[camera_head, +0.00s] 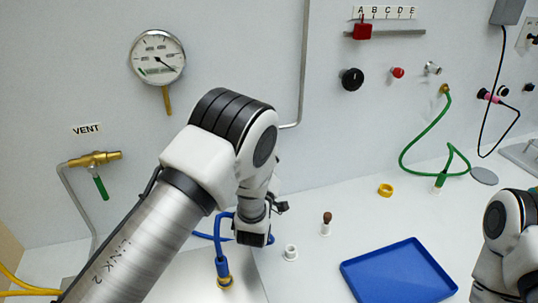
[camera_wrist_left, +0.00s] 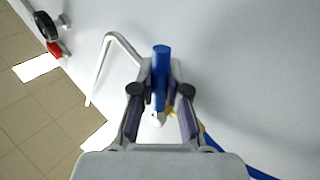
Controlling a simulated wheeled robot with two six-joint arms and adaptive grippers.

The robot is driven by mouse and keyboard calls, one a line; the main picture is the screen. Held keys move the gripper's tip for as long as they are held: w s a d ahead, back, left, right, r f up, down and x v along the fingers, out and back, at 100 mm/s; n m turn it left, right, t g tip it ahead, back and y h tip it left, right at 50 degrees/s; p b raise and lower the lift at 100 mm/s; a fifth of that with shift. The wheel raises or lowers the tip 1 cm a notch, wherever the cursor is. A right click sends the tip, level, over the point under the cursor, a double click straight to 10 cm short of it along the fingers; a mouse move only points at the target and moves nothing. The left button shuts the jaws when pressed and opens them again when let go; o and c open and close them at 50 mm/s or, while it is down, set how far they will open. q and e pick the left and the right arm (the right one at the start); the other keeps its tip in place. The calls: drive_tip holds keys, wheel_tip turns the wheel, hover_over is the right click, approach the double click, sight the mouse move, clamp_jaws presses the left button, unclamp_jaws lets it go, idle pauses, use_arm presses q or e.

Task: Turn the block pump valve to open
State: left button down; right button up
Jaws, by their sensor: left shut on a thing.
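In the left wrist view, a blue lever handle (camera_wrist_left: 161,62) stands between the two fingers of my left gripper (camera_wrist_left: 161,92), which is shut on it. A bit of brass (camera_wrist_left: 171,110) shows behind the fingers, but most of the valve body is hidden. A grey pipe (camera_wrist_left: 112,52) bends beside it in front of the pale wall. In the head view my left arm covers the valve, and the left fingers cannot be made out. Only part of my right arm shows at the right edge, with its gripper out of view.
A VENT valve (camera_head: 95,159) with a green handle and a round gauge (camera_head: 157,57) are on the wall at left. A blue hose plug (camera_head: 223,268), white socket (camera_head: 291,253), brown-topped peg (camera_head: 326,222), yellow ring (camera_head: 386,190) and blue tray (camera_head: 398,272) are on the bench.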

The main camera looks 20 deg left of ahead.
use_arm(q)
drive_tip(key=c, duration=1.2)
unclamp_jaws()
drive_tip(key=shift+o, duration=0.2)
